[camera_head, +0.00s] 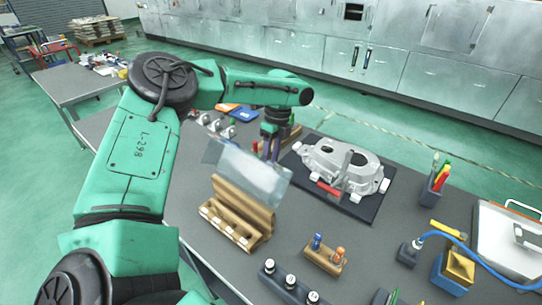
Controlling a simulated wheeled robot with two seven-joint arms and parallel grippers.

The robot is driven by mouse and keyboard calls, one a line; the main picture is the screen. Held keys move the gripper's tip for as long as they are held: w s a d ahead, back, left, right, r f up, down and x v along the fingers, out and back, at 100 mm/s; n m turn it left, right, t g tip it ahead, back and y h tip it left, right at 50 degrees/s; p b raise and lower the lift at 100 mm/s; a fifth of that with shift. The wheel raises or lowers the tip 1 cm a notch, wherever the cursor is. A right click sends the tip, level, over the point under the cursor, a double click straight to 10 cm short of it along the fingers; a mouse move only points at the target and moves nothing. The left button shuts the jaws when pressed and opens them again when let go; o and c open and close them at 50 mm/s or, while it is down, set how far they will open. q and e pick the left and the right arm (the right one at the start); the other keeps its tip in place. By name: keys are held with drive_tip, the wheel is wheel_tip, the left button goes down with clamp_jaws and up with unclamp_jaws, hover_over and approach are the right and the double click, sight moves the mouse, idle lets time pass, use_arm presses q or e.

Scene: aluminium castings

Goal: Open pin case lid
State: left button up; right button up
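The pin case (237,226) is a tan, wood-coloured box on the grey table, left of centre. Light-coloured pieces sit in a row along its front. Its clear lid (240,170) stands raised and tilted at the back of the case, so the case looks open. My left arm comes in from the left and reaches over the table. My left gripper (270,146) points down at the lid's upper edge, with its fingertips partly behind the clear panel. I cannot tell whether the fingers touch the lid or how far apart they are. My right gripper is out of view.
A silvery casting (342,168) lies on a black mat (372,206), right of the lid. In front stand a small tan holder (325,260) with blue and orange pieces and a dark holder (290,287). A pen cup (433,192) and metal case (508,243) stand right.

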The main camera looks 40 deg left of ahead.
use_arm(q)
drive_tip(key=v, duration=1.4)
drive_tip(key=shift+r, duration=0.25)
